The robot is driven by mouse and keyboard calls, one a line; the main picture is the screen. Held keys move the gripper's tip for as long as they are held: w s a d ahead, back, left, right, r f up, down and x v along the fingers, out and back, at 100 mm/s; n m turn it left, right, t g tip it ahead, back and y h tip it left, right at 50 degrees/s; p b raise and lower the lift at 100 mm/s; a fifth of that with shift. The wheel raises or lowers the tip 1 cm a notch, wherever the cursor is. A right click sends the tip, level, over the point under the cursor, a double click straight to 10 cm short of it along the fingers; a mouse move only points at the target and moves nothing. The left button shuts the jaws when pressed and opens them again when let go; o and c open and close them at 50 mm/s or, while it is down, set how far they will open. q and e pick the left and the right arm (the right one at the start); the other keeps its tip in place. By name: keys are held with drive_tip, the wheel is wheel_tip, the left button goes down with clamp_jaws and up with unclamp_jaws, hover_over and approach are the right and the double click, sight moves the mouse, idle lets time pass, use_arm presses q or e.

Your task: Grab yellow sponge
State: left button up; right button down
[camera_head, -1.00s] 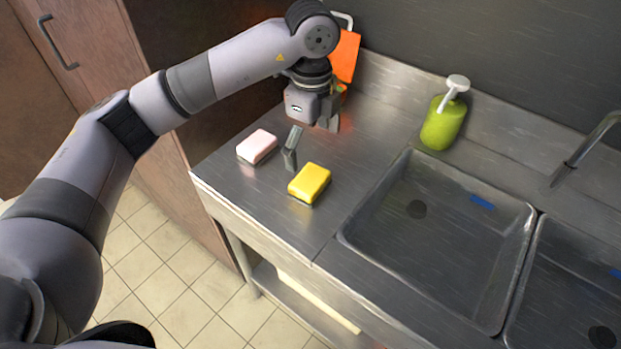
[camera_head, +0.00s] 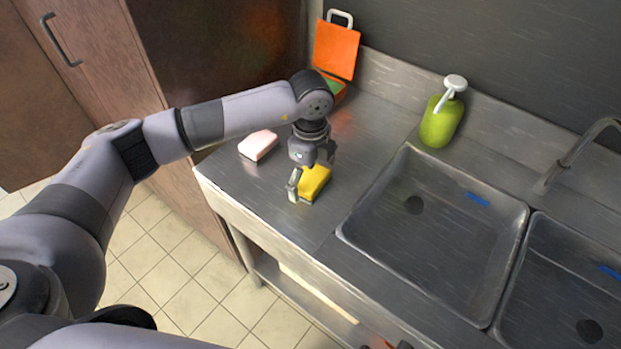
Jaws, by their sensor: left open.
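The yellow sponge (camera_head: 315,183) lies on the steel counter (camera_head: 275,205), left of the nearer sink. My left gripper (camera_head: 312,178) is open directly over the sponge. One finger shows at the sponge's left side, and the other is partly hidden behind the gripper and sponge. The gripper covers the upper part of the sponge. I cannot tell whether the fingers touch it. My right gripper is not in view.
A pink sponge (camera_head: 258,145) lies to the left, close to my left arm. A green soap bottle (camera_head: 441,115) stands behind the sink (camera_head: 430,230). An orange board or lid (camera_head: 336,48) stands at the back. The counter's front edge is near.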

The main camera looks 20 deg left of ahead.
use_arm(q)
drive_tip(key=shift+c, duration=0.3)
drive_tip(key=c, duration=1)
drive_tip(key=shift+r, duration=0.15)
